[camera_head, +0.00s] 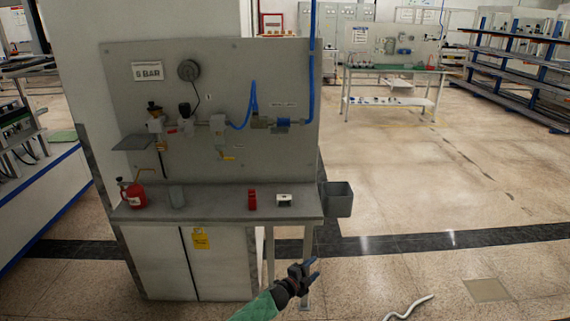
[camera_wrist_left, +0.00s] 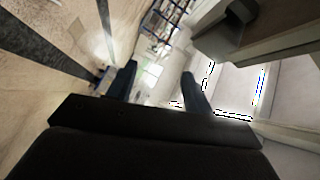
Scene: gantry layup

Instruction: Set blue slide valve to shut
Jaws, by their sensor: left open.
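The blue slide valve (camera_head: 283,122) sits in the pipe line on the right part of the grey panel, beside a brass-coloured fitting. Its setting is too small to tell. My left gripper (camera_head: 310,267) is in front of the bench and well below the valve, near the bench's right front leg. It is open and empty, touching nothing. In the left wrist view its two dark fingers (camera_wrist_left: 160,86) stand apart with nothing between them. The valve cannot be made out in that view. My right gripper is not in view.
The bench top (camera_head: 225,199) carries a red can (camera_head: 133,194), a grey block (camera_head: 177,196), a red item (camera_head: 252,200) and a small white box (camera_head: 284,200). A grey bin (camera_head: 338,199) hangs at its right end. Blue hoses (camera_head: 312,60) run to the panel.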

